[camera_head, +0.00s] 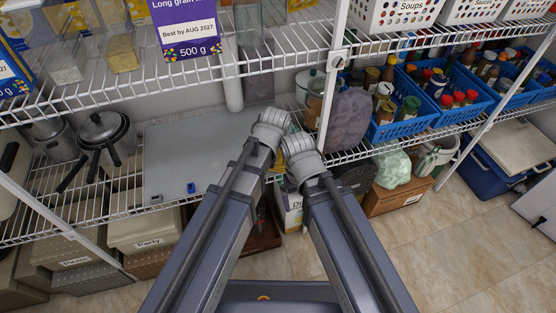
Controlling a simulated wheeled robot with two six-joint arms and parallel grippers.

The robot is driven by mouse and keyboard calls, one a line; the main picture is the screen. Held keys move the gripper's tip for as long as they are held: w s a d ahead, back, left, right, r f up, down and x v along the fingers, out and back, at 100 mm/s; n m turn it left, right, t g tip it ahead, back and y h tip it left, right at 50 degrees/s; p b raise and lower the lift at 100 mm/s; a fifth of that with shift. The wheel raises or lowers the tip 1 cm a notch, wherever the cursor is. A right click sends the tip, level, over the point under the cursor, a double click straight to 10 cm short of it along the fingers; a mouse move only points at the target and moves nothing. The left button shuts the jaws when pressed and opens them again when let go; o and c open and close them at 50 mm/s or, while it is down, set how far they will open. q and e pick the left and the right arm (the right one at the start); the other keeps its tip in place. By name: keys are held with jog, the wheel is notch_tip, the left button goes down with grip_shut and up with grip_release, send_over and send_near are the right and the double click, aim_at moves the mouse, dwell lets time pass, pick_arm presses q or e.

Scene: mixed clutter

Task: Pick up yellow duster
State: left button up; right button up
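I cannot clearly make out a yellow duster. A small yellow patch (302,5) shows at the top edge on the upper wire shelf, too cut off to identify. My two arms reach up from the bottom middle, and their grey joints sit close together in front of the lower shelf. No fingers of either gripper can be seen; they are hidden or out of the picture.
A grey board (185,150) lies on the lower wire shelf, with pots (103,135) to its left. Blue baskets (408,118) of jars stand on the right. A white shelf post (334,75) rises near my arms. Tiled floor (470,240) is open at lower right.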

pick_arm(q)
jog(key=shift+f, duration=0.15)
jog(key=c, duration=1.2)
